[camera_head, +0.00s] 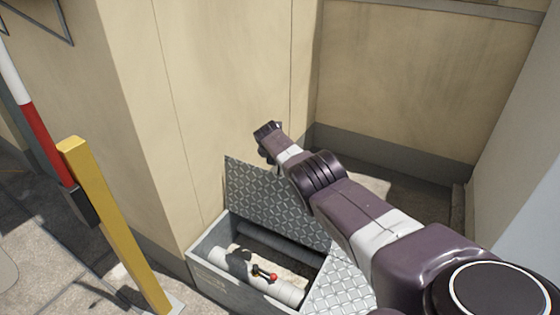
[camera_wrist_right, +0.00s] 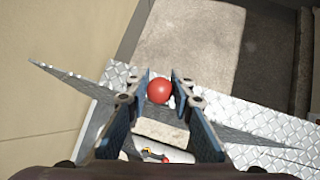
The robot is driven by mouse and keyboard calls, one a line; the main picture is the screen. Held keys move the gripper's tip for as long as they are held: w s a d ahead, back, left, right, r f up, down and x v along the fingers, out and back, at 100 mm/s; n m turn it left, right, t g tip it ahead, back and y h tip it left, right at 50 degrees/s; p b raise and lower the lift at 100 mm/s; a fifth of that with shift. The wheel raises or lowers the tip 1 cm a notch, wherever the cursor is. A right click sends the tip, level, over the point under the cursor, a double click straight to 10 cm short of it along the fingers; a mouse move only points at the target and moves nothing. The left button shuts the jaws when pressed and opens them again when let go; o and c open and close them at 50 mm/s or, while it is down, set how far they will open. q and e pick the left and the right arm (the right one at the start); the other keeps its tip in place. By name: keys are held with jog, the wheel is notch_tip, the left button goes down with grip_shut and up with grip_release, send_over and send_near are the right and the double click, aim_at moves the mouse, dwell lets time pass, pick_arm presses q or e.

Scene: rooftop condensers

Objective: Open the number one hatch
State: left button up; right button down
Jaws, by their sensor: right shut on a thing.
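The hatch is a low grey box (camera_head: 228,283) against the wall, with a checker-plate lid (camera_head: 262,195) standing raised at its back. A second checker-plate panel (camera_head: 343,288) lies at its right side. Inside the box are a pale pipe and a valve with a small red-tipped handle (camera_head: 272,277); the handle also shows low in the wrist view (camera_wrist_right: 166,160). My right gripper (camera_wrist_right: 159,88) is shut on a red ball knob (camera_wrist_right: 159,92) near the checker plate. My arm hides part of the lid in the head view. My left gripper is out of view. No hatch number is readable.
A yellow post (camera_head: 115,225) and a red-and-white pole (camera_head: 45,135) stand to the left. Beige walls (camera_head: 215,90) rise close behind the box and to the right. Bare paving lies at the lower left.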

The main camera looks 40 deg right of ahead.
jog(key=shift+s+f, duration=0.25)
jog(key=shift+f, duration=0.15)
jog(key=c, duration=1.7)
grip_release()
jog(key=shift+r, duration=0.1)
jog(key=shift+o, duration=0.2)
jog(key=shift+w+r, duration=0.15)
jog(key=shift+r, duration=0.2)
jog(key=shift+a+r, duration=0.15)
jog(key=shift+r, duration=0.15)
jog(key=shift+s+a+r, duration=0.4)
jog(key=shift+s+r, duration=0.05)
jog(key=shift+s, duration=0.05)
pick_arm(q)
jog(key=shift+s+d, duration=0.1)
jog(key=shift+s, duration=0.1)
pick_arm(e)
jog(key=shift+v, duration=2.45)
